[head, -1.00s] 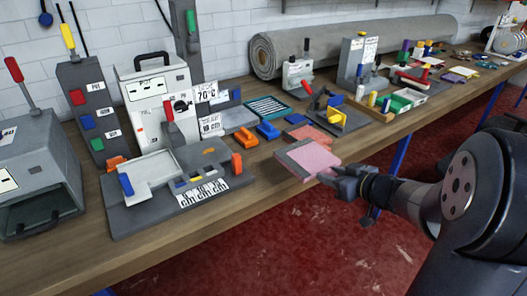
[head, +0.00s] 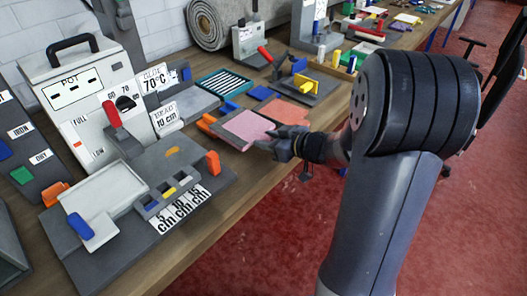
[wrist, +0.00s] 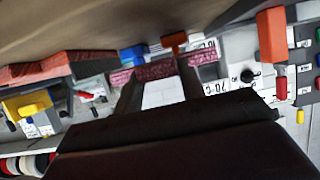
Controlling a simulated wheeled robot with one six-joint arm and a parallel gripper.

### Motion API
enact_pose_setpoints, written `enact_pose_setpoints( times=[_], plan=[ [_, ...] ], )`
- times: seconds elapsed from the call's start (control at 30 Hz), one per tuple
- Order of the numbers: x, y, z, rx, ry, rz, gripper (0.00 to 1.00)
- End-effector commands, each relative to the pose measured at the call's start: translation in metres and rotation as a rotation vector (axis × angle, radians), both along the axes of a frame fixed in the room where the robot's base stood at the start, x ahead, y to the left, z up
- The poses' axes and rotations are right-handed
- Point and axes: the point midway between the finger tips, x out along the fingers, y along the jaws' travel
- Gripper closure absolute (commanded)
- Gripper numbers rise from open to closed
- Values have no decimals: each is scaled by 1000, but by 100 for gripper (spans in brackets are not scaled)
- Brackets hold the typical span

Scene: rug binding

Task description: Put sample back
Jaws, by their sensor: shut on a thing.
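The sample is a flat pink square (head: 247,128) with a grey border. My gripper (head: 272,146) is shut on its near right edge and holds it roughly level at the bench's front side. In the wrist view the sample (wrist: 154,69) shows edge-on as a dark pink strip between the two fingers (wrist: 160,82). A salmon-red square (head: 289,111) lies just behind and right of it in the head view. From the head view I cannot tell how far the sample is above the bench.
A teal striped tray (head: 226,86) and a blue block (head: 261,93) lie behind the sample. An orange handle (head: 213,163) stands near it on the grey fixture (head: 130,230). The white machine (head: 85,100) rises at left. The bench front (head: 228,208) is bare.

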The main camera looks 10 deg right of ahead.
Motion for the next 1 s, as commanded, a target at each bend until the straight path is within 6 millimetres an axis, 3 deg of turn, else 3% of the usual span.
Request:
enact_pose_setpoints(
  times=[0.33,0.77,0.8,1.0],
  plan=[
    [0,0,-42,1,1,1,89],
    [0,0,-48,1,-1,0,89],
    [0,0,-47,0,-1,-1,60],
    [0,0,-47,0,-1,0,44]
  ],
)
